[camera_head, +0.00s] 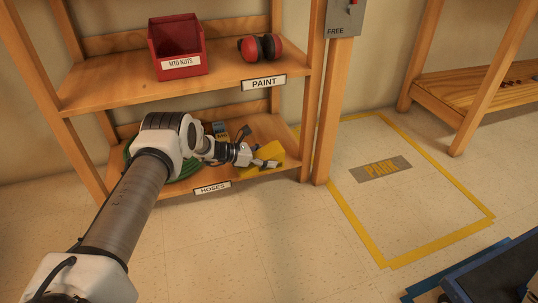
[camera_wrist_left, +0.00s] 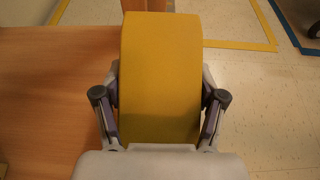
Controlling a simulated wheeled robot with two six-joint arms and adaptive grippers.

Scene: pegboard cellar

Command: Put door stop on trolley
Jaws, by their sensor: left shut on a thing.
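The yellow door stop (camera_head: 271,153) is at the right end of the lower wooden shelf, the one labelled HOSES. My left gripper (camera_head: 266,163) is shut on it. In the left wrist view the door stop (camera_wrist_left: 160,75) fills the space between the two fingers (camera_wrist_left: 160,105), with one finger against each side. Whether it touches the shelf board is hard to tell. A dark blue, flat-topped thing (camera_head: 497,272) at the lower right corner may be the trolley; only part of it shows. My right gripper is not in view.
A green hose (camera_head: 183,170) lies on the lower shelf behind my arm. A red bin (camera_head: 178,47) and red ear defenders (camera_head: 260,48) sit on the shelf above. A wooden post (camera_head: 333,110) stands right of the shelf. The yellow-outlined PARK floor area (camera_head: 400,205) is clear.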

